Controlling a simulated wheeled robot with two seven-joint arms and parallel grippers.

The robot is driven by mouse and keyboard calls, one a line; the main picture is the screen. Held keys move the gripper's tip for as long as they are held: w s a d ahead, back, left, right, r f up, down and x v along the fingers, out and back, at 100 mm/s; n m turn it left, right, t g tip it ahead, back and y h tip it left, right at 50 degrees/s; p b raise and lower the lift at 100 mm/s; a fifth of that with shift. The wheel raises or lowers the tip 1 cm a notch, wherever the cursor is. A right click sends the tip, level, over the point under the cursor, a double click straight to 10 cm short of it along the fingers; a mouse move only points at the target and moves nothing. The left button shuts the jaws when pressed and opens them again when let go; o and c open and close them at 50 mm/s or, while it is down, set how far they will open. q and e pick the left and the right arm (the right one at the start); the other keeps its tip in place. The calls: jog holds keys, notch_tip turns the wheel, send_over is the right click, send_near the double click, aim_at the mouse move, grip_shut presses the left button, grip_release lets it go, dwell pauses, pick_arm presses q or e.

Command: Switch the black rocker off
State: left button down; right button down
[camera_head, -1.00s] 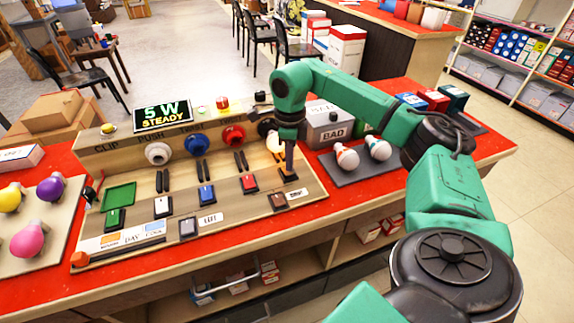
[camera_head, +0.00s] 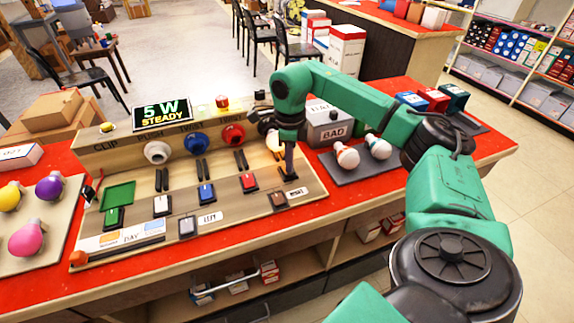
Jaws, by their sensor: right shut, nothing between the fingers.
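The wooden test panel (camera_head: 135,242) lies on the red counter with a row of coloured rockers. My right gripper (camera_head: 289,172) is shut and empty, pointing down at the right end of that row. The black rocker seems to be at its fingertips and is mostly hidden. I cannot tell its tilt or whether the fingers touch it. The red rocker (camera_head: 248,182) and blue rocker (camera_head: 206,192) are to the left. A black socket (camera_head: 267,124) is partly behind my right wrist, with a pale yellow bulb below it. My left gripper is not in view.
The display (camera_head: 161,114) reads "5 W STEADY". Two bulbs lie on a dark mat (camera_head: 350,174) to the right, beside a grey "BAD" box (camera_head: 328,130).

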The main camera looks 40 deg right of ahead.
jog(key=shift+s+f+b, duration=0.1)
jog(key=shift+f+b, duration=0.3)
jog(key=shift+f, duration=0.25)
notch_tip(320, 180, up, 7)
jog(key=p, duration=0.7)
jog(key=shift+r, duration=0.1)
dwell(0.4)
